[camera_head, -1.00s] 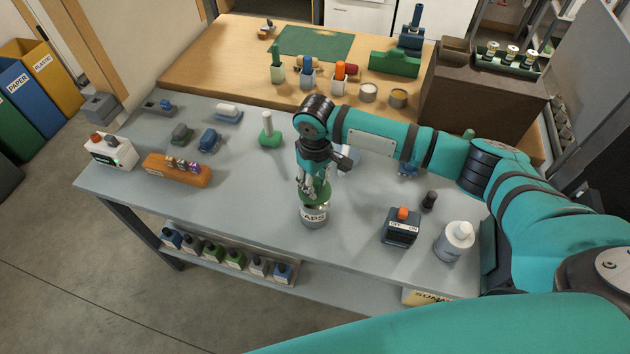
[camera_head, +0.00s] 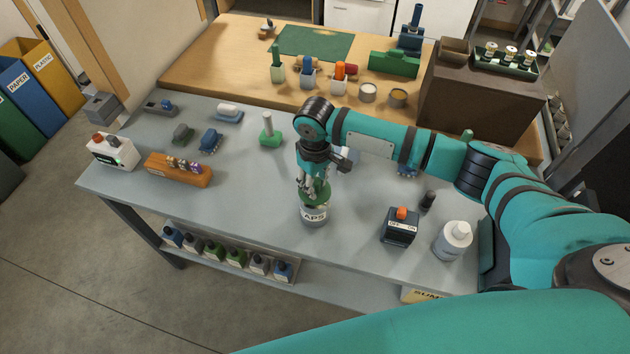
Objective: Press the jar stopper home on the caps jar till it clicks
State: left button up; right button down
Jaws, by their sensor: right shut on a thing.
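The caps jar (camera_head: 314,216) is a short, light grey jar with a lettered label, standing upright near the front edge of the grey table. My right gripper (camera_head: 314,184) points down right above it and is shut on the green jar stopper (camera_head: 315,196). The stopper is at the jar's mouth; whether it is fully seated I cannot tell, as the fingers partly cover it. My left gripper is not in view.
The grey table (camera_head: 250,205) is clear left of the jar.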

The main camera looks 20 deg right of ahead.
jog(key=shift+p, duration=0.3)
jog(key=shift+f+b, duration=0.55)
jog(key=shift+f, duration=0.65)
jog(key=c, duration=1)
grip_release()
jog(key=shift+o, duration=0.2)
notch_tip(320, 180, up, 3)
jog(key=p, duration=0.2)
jog(key=shift+r+p, duration=0.1)
jog(key=shift+p, duration=0.3)
jog(key=shift+r, duration=2.4)
